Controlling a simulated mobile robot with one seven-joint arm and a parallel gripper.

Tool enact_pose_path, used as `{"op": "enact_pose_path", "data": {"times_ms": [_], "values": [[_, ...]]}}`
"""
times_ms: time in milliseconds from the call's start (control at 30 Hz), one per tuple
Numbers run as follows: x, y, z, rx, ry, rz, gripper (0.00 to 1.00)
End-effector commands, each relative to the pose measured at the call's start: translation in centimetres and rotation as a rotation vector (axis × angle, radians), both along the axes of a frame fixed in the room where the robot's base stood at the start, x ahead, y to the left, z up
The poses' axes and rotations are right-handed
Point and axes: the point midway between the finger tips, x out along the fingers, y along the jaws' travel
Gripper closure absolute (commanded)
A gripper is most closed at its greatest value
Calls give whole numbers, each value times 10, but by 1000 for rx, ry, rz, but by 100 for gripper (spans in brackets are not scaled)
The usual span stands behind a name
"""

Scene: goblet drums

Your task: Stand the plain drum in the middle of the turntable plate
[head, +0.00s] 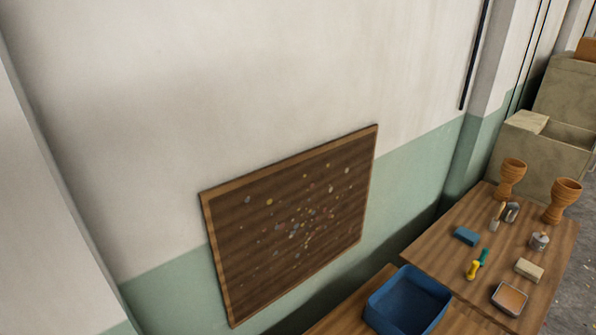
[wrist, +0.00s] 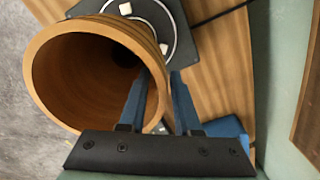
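A plain wooden goblet drum (wrist: 45,93) fills the left of the wrist view, its wide open mouth facing the camera. My gripper (wrist: 161,73) has its two blue fingers on either side of the drum's right rim, one inside the mouth and one outside, and looks shut on that wall. Behind the drum is the dark turntable plate (wrist: 182,40) with a pale ring and white blocks. The drum covers part of the plate. Its foot is hidden, so I cannot tell whether it touches the plate. The head view shows neither gripper nor plate.
A blue crate (head: 372,308) stands on the near table. Two other goblet drums (head: 511,178) (head: 563,201) stand on the far table among small tools, a blue block (head: 466,236) and a square dish (head: 509,298). A wall with a dark board (head: 290,222) runs alongside.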

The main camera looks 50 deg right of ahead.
Motion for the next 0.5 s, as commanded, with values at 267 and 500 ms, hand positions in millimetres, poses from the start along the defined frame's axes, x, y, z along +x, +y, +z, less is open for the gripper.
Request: {"op": "enact_pose_path", "data": {"times_ms": [267, 500], "values": [[0, 0, 0, 0, 0, 0, 62], [1, 0, 17, -1, -1, 0, 62]]}}
